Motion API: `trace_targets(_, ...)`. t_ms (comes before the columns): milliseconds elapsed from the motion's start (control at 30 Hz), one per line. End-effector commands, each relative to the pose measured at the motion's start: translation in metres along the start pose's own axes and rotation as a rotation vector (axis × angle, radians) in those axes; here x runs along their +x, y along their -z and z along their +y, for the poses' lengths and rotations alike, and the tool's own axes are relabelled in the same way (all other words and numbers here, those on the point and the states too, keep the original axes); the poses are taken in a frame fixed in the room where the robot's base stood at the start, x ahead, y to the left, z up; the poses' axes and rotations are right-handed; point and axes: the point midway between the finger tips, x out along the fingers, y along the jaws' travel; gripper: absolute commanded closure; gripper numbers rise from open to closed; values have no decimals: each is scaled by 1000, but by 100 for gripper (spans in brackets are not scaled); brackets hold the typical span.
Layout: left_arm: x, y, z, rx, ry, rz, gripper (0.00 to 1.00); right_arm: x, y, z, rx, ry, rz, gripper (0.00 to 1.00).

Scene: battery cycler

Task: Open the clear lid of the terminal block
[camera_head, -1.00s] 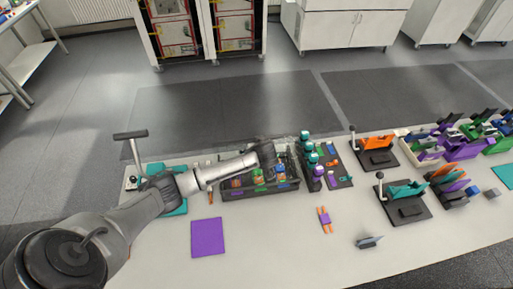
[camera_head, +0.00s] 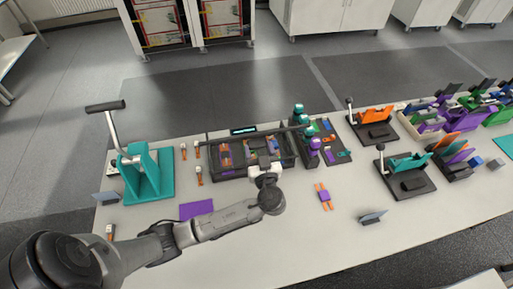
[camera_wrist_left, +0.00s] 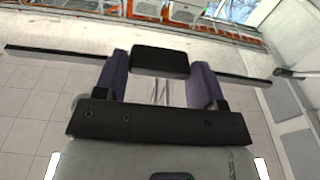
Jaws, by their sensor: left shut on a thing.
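The terminal block (camera_head: 228,177) is a dark tray with colored parts inside, near the back of the table in the head view. A long dark bar (camera_head: 225,149), which looks like the clear lid's edge, slants across above it; the clear sheet itself is hard to make out. My left gripper (camera_head: 264,168) is at the front of the block, by this bar. In the left wrist view, the gripper's fingers (camera_wrist_left: 160,82) are shut on a dark grip block (camera_wrist_left: 160,62) midway along the bar (camera_wrist_left: 50,52). The lid's exact angle cannot be told. My right gripper is out of view.
A teal lever press (camera_head: 150,172) stands left of the block. A dark stand with teal and purple parts (camera_head: 314,145) is close on the right. A purple mat (camera_head: 196,210) lies partly beside my arm. The front right table (camera_head: 320,240) is mostly clear.

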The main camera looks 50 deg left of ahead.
Motion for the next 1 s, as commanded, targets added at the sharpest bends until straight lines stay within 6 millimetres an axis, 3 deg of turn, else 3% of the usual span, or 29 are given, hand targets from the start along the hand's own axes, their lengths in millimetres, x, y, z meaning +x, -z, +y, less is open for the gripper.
trace_targets(33,-6,-9,-1,1,2,-12,79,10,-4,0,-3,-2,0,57)
trace_targets(233,-18,-11,-1,3,1,-17,79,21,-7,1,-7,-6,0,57)
trace_targets(833,-23,-13,-1,7,1,-22,79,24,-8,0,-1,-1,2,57)
trace_targets(867,-23,-13,-1,8,1,-22,35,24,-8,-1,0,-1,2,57)
trace_targets(1000,-23,-11,0,6,0,-19,21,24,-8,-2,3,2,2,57)
